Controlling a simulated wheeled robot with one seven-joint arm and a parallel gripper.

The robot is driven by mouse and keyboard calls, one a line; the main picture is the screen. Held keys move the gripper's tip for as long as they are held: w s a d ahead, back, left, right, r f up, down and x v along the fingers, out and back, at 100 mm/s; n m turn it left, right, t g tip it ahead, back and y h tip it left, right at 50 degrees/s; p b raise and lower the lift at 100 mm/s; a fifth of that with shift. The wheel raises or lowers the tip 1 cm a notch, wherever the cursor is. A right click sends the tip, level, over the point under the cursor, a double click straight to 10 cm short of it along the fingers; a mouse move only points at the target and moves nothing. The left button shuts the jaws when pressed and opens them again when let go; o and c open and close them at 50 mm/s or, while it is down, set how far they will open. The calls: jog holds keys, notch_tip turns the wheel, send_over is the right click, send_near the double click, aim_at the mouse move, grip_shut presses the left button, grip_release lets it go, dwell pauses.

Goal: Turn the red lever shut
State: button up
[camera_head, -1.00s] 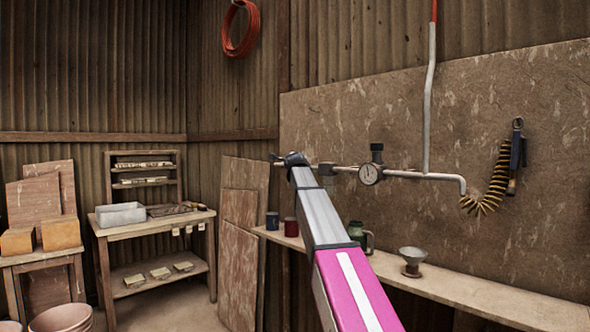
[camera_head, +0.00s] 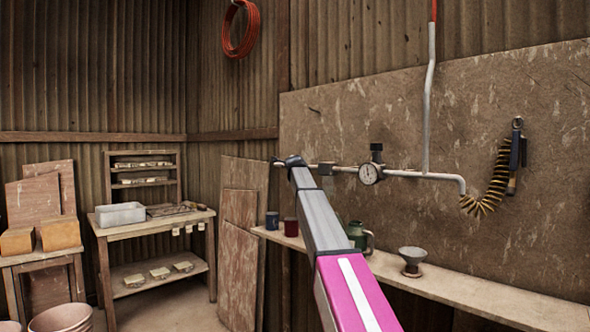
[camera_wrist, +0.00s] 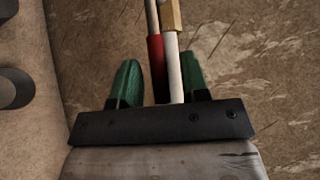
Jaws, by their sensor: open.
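The red lever (camera_wrist: 156,62) shows in the wrist view, lying alongside a pale pipe (camera_wrist: 174,68). My gripper (camera_wrist: 160,78) is open, its two green fingertips apart. The lever and the pale pipe both lie in the gap between the fingertips as seen here; I cannot tell whether either finger touches them. A brass-coloured piece (camera_wrist: 174,16) sits at the top of the pale pipe. In the head view, my arm hides the lever and most of my gripper.
A round gauge (camera_head: 369,174) sits on the pipe. Below, a narrow shelf (camera_head: 455,287) carries a funnel (camera_head: 412,261), a green jug (camera_head: 360,237) and two cups. A coiled hose (camera_head: 490,190) hangs at right. Leaning boards (camera_head: 238,250) stand left of my arm.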

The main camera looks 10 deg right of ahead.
grip_shut()
